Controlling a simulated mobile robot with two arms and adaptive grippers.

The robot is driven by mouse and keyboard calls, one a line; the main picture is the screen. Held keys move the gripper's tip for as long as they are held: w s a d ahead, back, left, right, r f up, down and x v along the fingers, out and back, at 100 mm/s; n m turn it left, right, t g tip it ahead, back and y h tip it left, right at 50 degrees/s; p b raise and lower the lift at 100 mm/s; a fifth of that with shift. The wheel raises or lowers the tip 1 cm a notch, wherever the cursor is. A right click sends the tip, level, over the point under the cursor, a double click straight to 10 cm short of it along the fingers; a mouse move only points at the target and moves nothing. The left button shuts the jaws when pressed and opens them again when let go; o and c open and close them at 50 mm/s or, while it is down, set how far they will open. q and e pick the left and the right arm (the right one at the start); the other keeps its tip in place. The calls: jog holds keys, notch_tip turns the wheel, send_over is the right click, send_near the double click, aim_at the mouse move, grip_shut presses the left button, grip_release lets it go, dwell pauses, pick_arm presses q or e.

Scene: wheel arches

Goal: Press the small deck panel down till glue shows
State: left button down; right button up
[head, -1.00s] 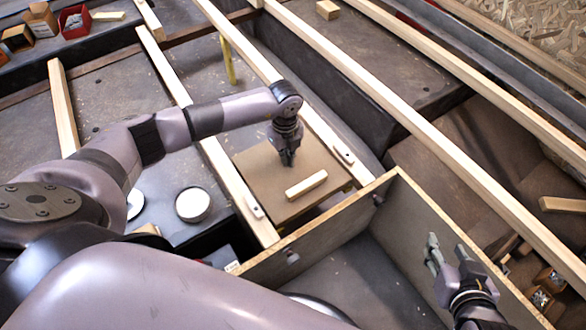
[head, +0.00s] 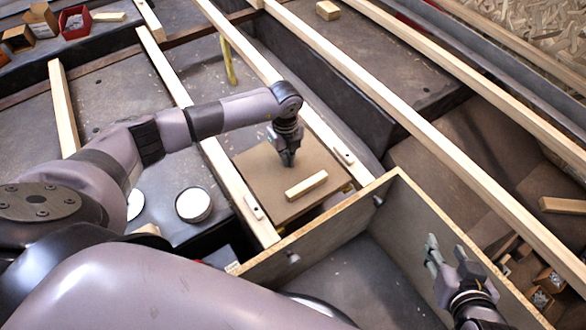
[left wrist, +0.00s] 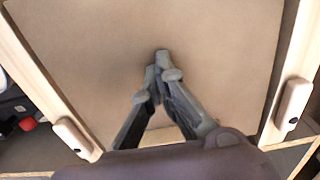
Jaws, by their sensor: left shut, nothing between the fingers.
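The small deck panel (head: 262,180) is a brown square board lying between two pale wooden rails. It also fills much of the left wrist view (left wrist: 215,40). A short pale wooden block (head: 306,185) lies on the panel near its front edge. My left gripper (head: 287,162) points down with its fingertips at the panel's surface, behind the block. In the left wrist view the fingertips (left wrist: 162,68) are together with nothing between them. Whether they touch the panel is hard to tell. No glue shows. My right gripper (head: 440,257) is open and empty over the box at the lower right.
Small wooden blocks (left wrist: 72,137) are fixed on the rails beside the panel. A plywood-walled box (head: 330,245) stands in front. A round white-topped can (head: 193,205) is to the left. Long pale beams (head: 400,105) run across the right.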

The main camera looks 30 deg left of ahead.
pick_arm(q)
jog(key=shift+s+f, duration=0.25)
jog(key=shift+f, duration=0.05)
pick_arm(e)
jog(key=shift+s+d+f+g, duration=0.2)
jog(key=shift+s+f+g, duration=0.1)
jog(key=shift+s+f, duration=0.15)
dwell(1.1)
